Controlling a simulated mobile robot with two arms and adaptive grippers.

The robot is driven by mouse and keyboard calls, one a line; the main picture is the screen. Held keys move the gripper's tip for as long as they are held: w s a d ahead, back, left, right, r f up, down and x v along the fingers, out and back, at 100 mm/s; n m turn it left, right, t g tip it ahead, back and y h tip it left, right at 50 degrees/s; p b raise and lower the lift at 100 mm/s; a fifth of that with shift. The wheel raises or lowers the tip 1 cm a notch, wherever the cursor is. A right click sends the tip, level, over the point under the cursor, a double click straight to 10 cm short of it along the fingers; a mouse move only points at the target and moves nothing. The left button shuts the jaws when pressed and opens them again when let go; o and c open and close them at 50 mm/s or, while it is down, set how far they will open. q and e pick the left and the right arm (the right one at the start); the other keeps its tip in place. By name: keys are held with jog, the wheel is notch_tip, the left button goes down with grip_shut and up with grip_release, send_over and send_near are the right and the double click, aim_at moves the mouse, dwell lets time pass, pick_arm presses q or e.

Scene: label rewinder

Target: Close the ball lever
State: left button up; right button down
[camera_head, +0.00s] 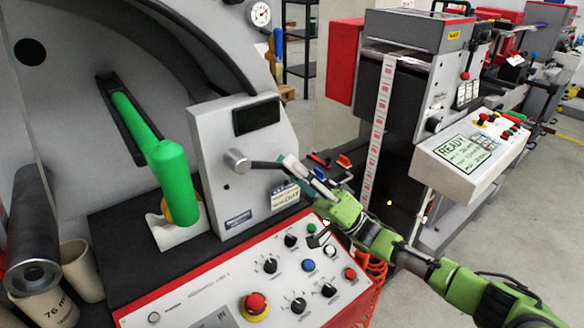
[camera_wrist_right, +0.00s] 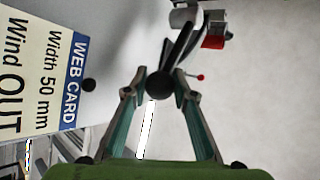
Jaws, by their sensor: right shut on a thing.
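The ball lever (camera_head: 262,164) sticks out to the right from a silver hub (camera_head: 237,161) on the grey panel box, roughly level. Its ball end is hidden by the gripper in the head view. In the right wrist view the black ball (camera_wrist_right: 159,85) sits between the two fingertips, with the dark rod running up behind it. My right gripper (camera_head: 290,165) reaches in from the lower right and is shut on the ball. Its teal fingers also show in the wrist view (camera_wrist_right: 159,92). My left gripper is not in view.
A web card label (camera_wrist_right: 45,70) is on the panel beside the gripper. Below lies a control panel (camera_head: 215,285) with several knobs and a red emergency button (camera_head: 256,303). A green roll handle (camera_head: 172,180) stands left of the box. A label strip (camera_head: 380,115) hangs behind the gripper.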

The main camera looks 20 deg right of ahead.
jog(key=shift+s+a+f, duration=0.15)
jog(key=shift+a+f, duration=0.05)
jog(key=shift+f, duration=0.25)
jog(key=c, duration=1.7)
grip_release()
jog(key=shift+r, duration=0.15)
jog(key=v, duration=0.7)
jog(key=shift+d, duration=0.15)
